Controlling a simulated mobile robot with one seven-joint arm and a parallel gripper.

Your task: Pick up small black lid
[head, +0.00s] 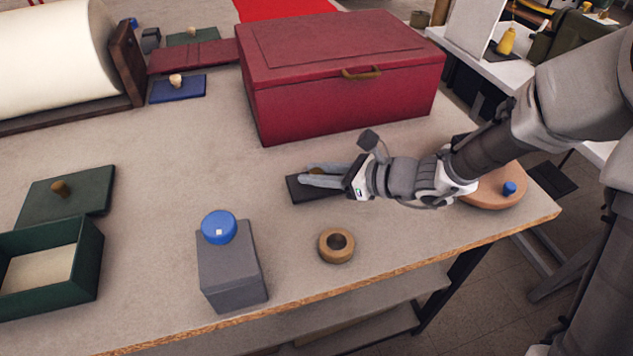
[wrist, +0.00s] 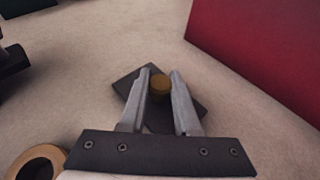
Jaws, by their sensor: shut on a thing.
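The small black lid (head: 302,190) lies flat on the table in front of the large red box in the head view. It is a thin dark rectangle with a round brass-coloured knob. In the wrist view the lid (wrist: 192,103) sits under my fingers, and its knob (wrist: 160,85) is between the two fingertips. My gripper (head: 308,175) reaches in from the right, low over the lid, and is shut on its knob. In the wrist view my gripper (wrist: 160,77) hides part of the lid's near side.
The large red box (head: 340,80) stands close behind the lid. A wooden ring (head: 336,246) and a grey box with a blue knob (head: 232,265) are in front. A green open box (head: 85,265) and green lid (head: 90,195) are at left. The table between is clear.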

